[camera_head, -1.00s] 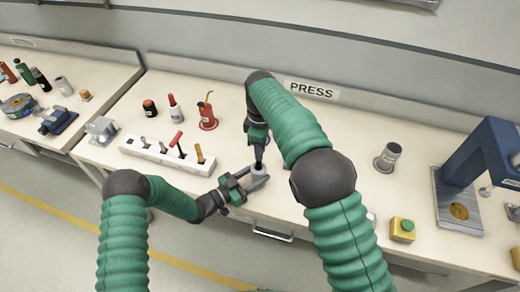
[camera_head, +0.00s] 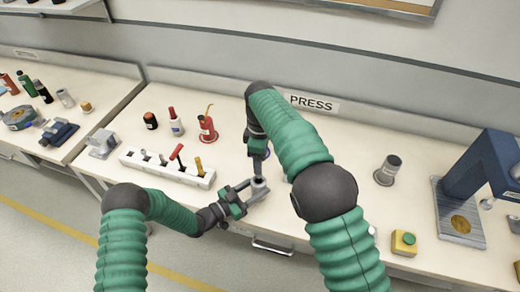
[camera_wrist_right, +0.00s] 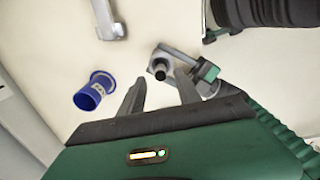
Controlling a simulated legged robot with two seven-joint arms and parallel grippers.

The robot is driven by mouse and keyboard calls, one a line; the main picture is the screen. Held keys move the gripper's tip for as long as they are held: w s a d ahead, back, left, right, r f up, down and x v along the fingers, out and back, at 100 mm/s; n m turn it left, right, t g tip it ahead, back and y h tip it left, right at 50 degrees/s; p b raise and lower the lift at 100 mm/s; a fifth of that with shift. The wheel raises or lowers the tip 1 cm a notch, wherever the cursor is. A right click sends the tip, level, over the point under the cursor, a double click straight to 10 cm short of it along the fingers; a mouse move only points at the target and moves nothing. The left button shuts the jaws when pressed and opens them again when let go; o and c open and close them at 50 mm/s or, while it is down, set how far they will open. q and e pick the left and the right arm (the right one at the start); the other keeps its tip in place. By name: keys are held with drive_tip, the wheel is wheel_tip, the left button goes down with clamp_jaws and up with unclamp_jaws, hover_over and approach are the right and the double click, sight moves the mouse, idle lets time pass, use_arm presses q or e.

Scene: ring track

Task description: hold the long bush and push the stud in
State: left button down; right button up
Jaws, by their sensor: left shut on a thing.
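My left gripper (camera_head: 247,192) is shut on the long bush (camera_head: 259,189), a grey round piece held upright above the front part of the bench. The bush also shows in the right wrist view (camera_wrist_right: 166,58), with my left gripper's green body (camera_wrist_right: 207,78) beside it. A dark round end, apparently the stud (camera_wrist_right: 159,72), stands at the mouth of the bush; how deep it sits is hidden. My right gripper (camera_head: 258,172) points down just above the bush. In the right wrist view its fingers (camera_wrist_right: 160,82) are apart, with no thing seen clamped between them.
A white rack (camera_head: 168,168) with tools lies to the left, with a red can (camera_head: 207,129) and bottles behind. A grey cylinder (camera_head: 388,169), a yellow button box (camera_head: 404,242) and a blue press (camera_head: 478,180) stand right.

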wheel_tip(320, 180, up, 11)
drive_tip(key=s+d+f+m+t, duration=0.1)
drive_tip(key=s+d+f+m, duration=0.3)
drive_tip(key=d, duration=0.3)
drive_tip(key=s+d+f+m, duration=0.3)
drive_tip(key=d+m, duration=0.2)
drive_tip(key=d, duration=0.1)
use_arm(q)
drive_tip(key=shift+s+r, duration=0.1)
use_arm(e)
drive_tip(key=s+d+f+m, duration=0.3)
drive_tip(key=s+f, duration=0.1)
drive_tip(key=s, duration=0.5)
drive_tip(key=s+d+f+m+t, duration=0.1)
drive_tip(key=s+d+f+m, duration=0.2)
drive_tip(key=s, duration=0.6)
drive_tip(key=shift+d+f+t, duration=0.15)
drive_tip(key=shift+f+t, duration=0.15)
drive_tip(key=shift+f, duration=0.35)
use_arm(q)
drive_tip(key=c, duration=0.6)
unclamp_jaws()
